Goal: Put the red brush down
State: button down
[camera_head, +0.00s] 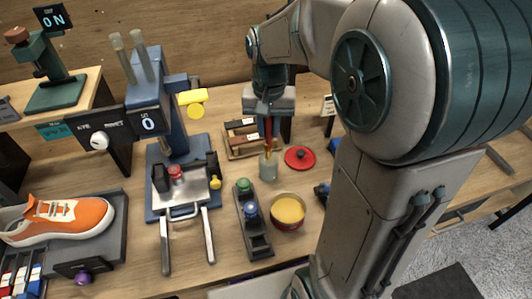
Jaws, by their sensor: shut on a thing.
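The red brush (268,132) hangs upright from my gripper (268,122), handle up and pale bristle end down. My gripper points down near the back of the bench and is shut on the brush's handle. The brush's lower end is at the mouth of a small grey-green cup (268,172). I cannot tell how far it reaches inside the cup.
A red round lid (299,157) lies right of the cup, and a wooden rack (240,146) stands behind it to the left. A yellow-filled tin (288,211) and a dark tray (253,228) are in front. An orange sneaker (62,217) is far left.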

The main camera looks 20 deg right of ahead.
aim_at(269, 144)
notch_tip(269, 144, down, 7)
jog(key=shift+f, duration=0.15)
dwell(0.4)
jog(key=shift+f, duration=0.2)
jog(key=c, duration=1.3)
grip_release()
jog(key=shift+r, duration=0.1)
